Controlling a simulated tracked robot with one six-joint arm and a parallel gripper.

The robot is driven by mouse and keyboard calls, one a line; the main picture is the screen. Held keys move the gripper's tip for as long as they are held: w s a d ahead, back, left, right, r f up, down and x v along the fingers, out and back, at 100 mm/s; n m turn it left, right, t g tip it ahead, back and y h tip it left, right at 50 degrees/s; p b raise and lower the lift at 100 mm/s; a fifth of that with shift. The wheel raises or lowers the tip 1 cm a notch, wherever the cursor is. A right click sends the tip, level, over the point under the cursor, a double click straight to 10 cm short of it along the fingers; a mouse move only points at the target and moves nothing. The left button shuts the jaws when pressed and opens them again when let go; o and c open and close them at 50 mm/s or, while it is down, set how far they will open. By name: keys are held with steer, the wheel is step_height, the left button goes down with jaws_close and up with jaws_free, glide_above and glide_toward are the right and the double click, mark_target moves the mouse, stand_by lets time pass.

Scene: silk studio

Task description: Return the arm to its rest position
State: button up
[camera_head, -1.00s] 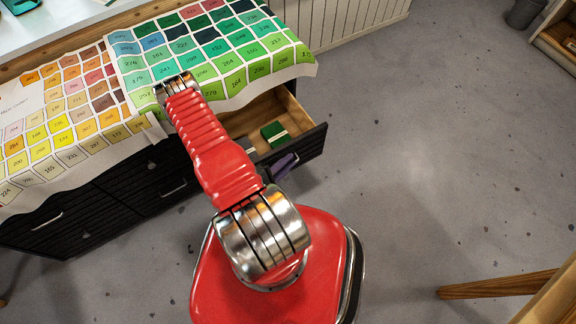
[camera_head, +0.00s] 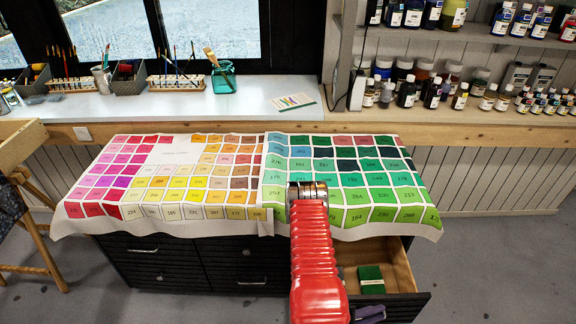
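My red ribbed arm (camera_head: 314,245) reaches up from the bottom of the picture, right of the middle. Its silver joint end lies in front of the green part of the colour chart cloth. My gripper cannot be made out; only arm links show.
A dark cabinet (camera_head: 168,272) stands ahead, covered by a colour chart cloth (camera_head: 170,152). Its right drawer (camera_head: 402,268) is open, with a green block (camera_head: 371,279) inside. Behind are a white sill (camera_head: 130,107) with brushes and a glass jar (camera_head: 223,77), and shelves of bottles. Floor is clear at right.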

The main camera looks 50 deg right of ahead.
stand_by(0.3)
steer(key=s+a+r+n+g+y, duration=0.2)
steer(key=s+a+g, duration=0.2)
steer(key=s, duration=0.2)
step_height(320, 180, up, 6)
steer(key=a+m+g+y, duration=0.2)
steer(key=a+g+y, duration=0.1)
steer(key=y, duration=0.1)
steer(key=w+a+r+m+t+y, duration=0.1)
steer(key=w+a+r+t+y, duration=0.1)
steer(key=w+a+r+t, duration=0.4)
steer(key=w+a+r+m+t+y, duration=0.1)
steer(key=w+a+r+t+y, duration=0.1)
steer(key=w+a+r, duration=0.65)
steer(key=w+a+r+m+t+y, duration=0.1)
steer(key=w+a+r+t+y, duration=0.15)
steer(key=w+r, duration=0.8)
steer(key=w+a+r+n+t, duration=0.1)
steer(key=w+a+r+t, duration=0.1)
steer(key=a+r+t, duration=0.2)
steer(key=w+a+r+n+t+y, duration=0.1)
steer(key=w+a+r+t, duration=0.2)
steer(key=a+r+t, duration=0.2)
steer(key=a+r, duration=0.3)
steer(key=r, duration=0.4)
steer(key=shift+a+r, duration=0.3)
steer(key=shift+r, duration=0.05)
